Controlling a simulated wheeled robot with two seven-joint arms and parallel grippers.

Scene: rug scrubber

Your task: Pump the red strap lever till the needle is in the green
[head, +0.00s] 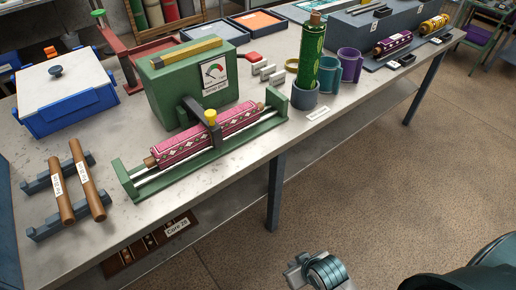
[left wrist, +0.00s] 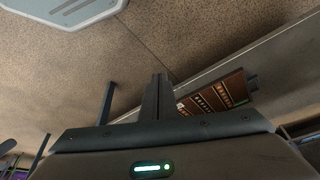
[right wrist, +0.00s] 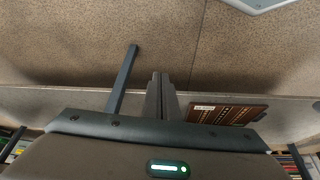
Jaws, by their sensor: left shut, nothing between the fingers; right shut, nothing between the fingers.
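A red upright lever with a green grip (head: 110,38) stands at the back left of the bench, beside the green housing. A white panel with a round gauge (head: 214,74) faces forward on the green housing (head: 175,85); its dial has coloured arcs, but the needle is too small to read surely. A pink patterned roll (head: 190,140) lies in a green cradle in front, under a yellow-topped post. My right gripper (right wrist: 160,82) is shut and empty, over the floor in front of the bench. My left gripper (left wrist: 159,82) is shut and empty, also away from the lever.
A blue lidded box (head: 68,100) is left of the lever. Two brown rollers (head: 75,190) lie on a rack at front left. A green patterned roll (head: 309,55) stands in a grey cup. The bench's front edge and legs face open floor.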

